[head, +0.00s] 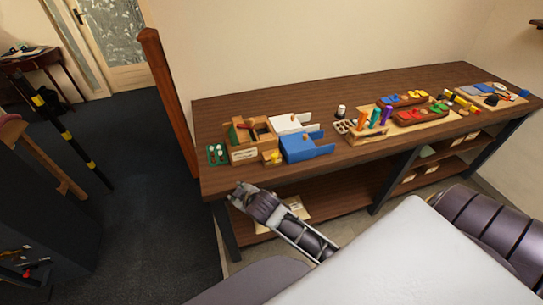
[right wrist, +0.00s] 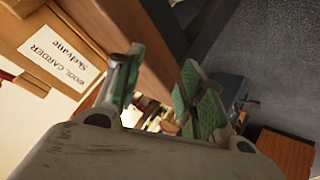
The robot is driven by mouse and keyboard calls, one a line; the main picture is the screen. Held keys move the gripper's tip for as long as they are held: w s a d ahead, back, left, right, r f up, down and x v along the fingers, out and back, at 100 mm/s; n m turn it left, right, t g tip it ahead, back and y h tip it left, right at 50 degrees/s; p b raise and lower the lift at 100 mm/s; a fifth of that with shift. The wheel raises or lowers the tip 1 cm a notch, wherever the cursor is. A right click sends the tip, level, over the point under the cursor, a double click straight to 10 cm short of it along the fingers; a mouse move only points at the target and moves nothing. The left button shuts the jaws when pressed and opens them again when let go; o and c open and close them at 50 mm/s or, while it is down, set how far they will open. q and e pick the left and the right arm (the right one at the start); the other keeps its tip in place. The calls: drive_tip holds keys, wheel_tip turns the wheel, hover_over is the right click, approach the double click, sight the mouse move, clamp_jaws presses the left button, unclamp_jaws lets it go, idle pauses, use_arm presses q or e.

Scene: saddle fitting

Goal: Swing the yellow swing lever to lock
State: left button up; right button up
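A small wooden block with a yellow part (head: 273,157) stands near the front edge of the workbench. It may carry the yellow swing lever, but it is too small to tell the lever's position. My right gripper (right wrist: 163,62) shows in the right wrist view, with its green-padded fingers apart and no object held between them. It is not seen in the head view. A segment of my arm shows below the bench's front edge in the head view, but no left fingertips can be made out.
The workbench (head: 355,92) carries a labelled wooden box (head: 244,153), a blue holder (head: 303,147), a white holder (head: 290,122) and a rack of coloured handles (head: 375,118). Trays of coloured pieces stand farther right. A labelled wooden surface (right wrist: 35,45) lies close to my right gripper.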

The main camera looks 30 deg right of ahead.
drive_tip(key=w+a+r+n+t+y, duration=0.35)
drive_tip(key=w+a+r+n, duration=0.2)
drive_tip(key=r, duration=0.45)
drive_tip(key=w+a+r+n+t+y, duration=0.35)
drive_tip(key=w+a+r+n, duration=0.2)
drive_tip(key=r, duration=0.45)
drive_tip(key=s+a+r+n+g+y, duration=0.45)
drive_tip(key=a+n+y, duration=0.2)
drive_tip(key=n, duration=0.55)
drive_tip(key=s+a+r+n+g+y, duration=0.45)
drive_tip(key=a+n+g, duration=0.2)
drive_tip(key=n, duration=0.55)
drive_tip(key=d+f+n+g+h, duration=0.6)
drive_tip(key=d+f+n+h, duration=0.35)
drive_tip(key=d+n, duration=0.2)
drive_tip(key=w+d+r+h, duration=0.1)
drive_tip(key=d+h, duration=0.8)
drive_tip(key=d, duration=2)
drive_tip(key=shift+w+d+n+b, duration=0.3)
drive_tip(key=shift+w+n, duration=0.15)
drive_tip(key=shift+w, duration=0.2)
